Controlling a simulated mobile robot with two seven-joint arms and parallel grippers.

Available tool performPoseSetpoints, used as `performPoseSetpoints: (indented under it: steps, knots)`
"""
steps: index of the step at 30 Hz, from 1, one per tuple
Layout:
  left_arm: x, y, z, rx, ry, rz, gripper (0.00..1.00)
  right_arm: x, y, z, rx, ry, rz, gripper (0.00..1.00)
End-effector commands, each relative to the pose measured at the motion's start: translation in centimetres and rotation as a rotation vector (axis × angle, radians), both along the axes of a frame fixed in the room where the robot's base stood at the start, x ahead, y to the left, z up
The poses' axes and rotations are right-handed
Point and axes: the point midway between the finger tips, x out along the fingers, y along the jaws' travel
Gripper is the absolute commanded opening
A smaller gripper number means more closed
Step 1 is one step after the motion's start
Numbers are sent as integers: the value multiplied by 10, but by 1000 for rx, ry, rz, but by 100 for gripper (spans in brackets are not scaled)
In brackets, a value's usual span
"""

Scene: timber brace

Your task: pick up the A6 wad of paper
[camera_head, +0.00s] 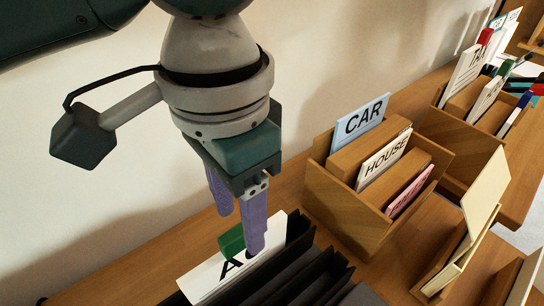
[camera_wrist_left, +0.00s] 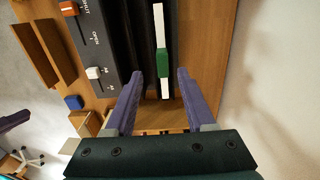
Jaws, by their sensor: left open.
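The wad of paper (camera_head: 207,279) is white, with a large black "A" and a green piece (camera_head: 231,241) at its top edge; the rest of its lettering is hidden by a finger. It stands upright against dark folder-like dividers. My left gripper (camera_head: 239,226) is open above it, purple fingers pointing down, one in front of the paper in the head view. In the left wrist view the wad (camera_wrist_left: 158,22) shows edge-on as a thin white strip with a green band, between the lines of the open fingers (camera_wrist_left: 160,74). I cannot tell whether they touch it.
A wooden box (camera_head: 345,213) with CAR and HOUSE cards stands to the right, another card box (camera_head: 467,133) behind it. A dark panel (camera_wrist_left: 88,42) with orange and white sliders lies beside the wad. A purple finger-like part (camera_wrist_left: 14,120) shows at the left edge.

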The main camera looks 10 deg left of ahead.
Motion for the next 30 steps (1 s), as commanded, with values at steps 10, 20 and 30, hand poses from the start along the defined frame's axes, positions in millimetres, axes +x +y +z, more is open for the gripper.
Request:
performPoseSetpoints:
  steps: [10, 20, 30]
  knots:
    - [-4, 8, -48, 1, -1, 0, 55, 0, 0, -11, 0, 0, 0, 0]
    - [-3, 8, -54, -1, -3, -1, 55, 0, 0, -12, 0, 0, 0, 0]
    - [-3, 7, -54, -1, -3, -1, 17, 0, 0, -12, 0, 0, 0, 0]
